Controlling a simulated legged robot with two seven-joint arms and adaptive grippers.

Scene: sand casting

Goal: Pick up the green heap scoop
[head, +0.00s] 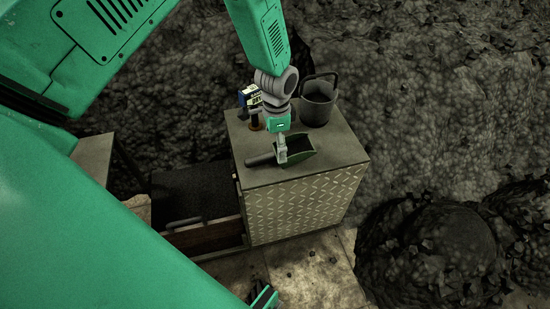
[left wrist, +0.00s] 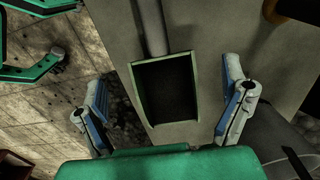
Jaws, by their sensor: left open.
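The green heap scoop (head: 300,152) lies on top of a cabinet (head: 341,156), its grey handle pointing left. My left gripper (head: 281,149) is over it from above and hides part of it. In the left wrist view the scoop (left wrist: 166,92) shows its green rim and dark hollow, with the handle running up the picture. The left gripper (left wrist: 164,98) is open, one blue-grey finger on each side of the scoop, with gaps to both sides. I cannot tell how high the fingertips are above the top.
A dark bucket (head: 317,103) stands at the back of the cabinet top, and a blue and yellow item (head: 249,96) at the back left corner. A drawer (head: 207,239) stands open at the cabinet's left. Dark heaps (head: 440,245) lie at the right.

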